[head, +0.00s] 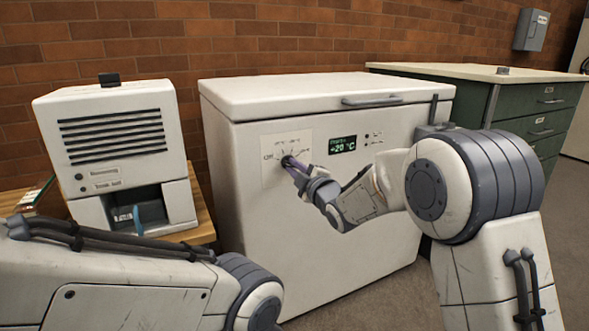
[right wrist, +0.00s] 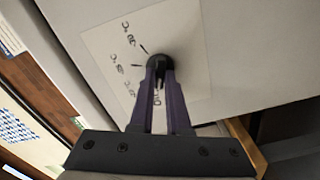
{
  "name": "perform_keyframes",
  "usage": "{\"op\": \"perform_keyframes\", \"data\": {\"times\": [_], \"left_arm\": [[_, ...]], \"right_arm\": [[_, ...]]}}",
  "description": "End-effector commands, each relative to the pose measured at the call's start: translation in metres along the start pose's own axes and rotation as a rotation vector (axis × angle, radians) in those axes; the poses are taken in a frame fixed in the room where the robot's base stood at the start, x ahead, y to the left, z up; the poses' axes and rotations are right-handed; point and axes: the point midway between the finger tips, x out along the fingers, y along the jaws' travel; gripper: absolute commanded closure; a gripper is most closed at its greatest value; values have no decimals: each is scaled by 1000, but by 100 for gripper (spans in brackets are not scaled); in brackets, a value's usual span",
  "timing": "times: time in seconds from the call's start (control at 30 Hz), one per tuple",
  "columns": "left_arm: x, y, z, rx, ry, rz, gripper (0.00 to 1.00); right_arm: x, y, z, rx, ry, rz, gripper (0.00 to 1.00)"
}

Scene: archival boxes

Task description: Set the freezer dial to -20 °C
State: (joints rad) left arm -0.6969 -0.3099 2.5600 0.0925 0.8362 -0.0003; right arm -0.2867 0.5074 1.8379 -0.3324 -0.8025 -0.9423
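The white chest freezer (head: 225,190) stands in the middle of the head view with its lid closed. A black dial (head: 287,161) sits on a pale marked panel on its front; the dial also shows in the right wrist view (right wrist: 160,61). The green display (head: 343,145) beside the panel reads about -20 °C. My right gripper (head: 297,169) is at the dial, its two purple fingers (right wrist: 160,76) closed on either side of the knob's grip. The fingers hide part of the dial and some markings. My left gripper is out of view; only its arm shows at lower left.
A white vented machine (head: 115,135) with a dark opening stands on a wooden table left of the freezer. A green drawer cabinet (head: 540,125) stands to the right. A grey box (head: 531,30) hangs on the brick wall. Floor shows at lower right.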

Motion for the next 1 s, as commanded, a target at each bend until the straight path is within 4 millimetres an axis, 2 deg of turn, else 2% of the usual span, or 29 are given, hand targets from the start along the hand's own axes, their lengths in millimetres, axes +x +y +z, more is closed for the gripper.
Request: {"op": "perform_keyframes", "data": {"times": [0.47, 1.0], "left_arm": [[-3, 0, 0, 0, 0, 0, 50], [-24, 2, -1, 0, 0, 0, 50]], "right_arm": [[0, 1, 0, 54, 0, -1, 100], [0, 3, -1, 463, 0, -1, 100]]}}
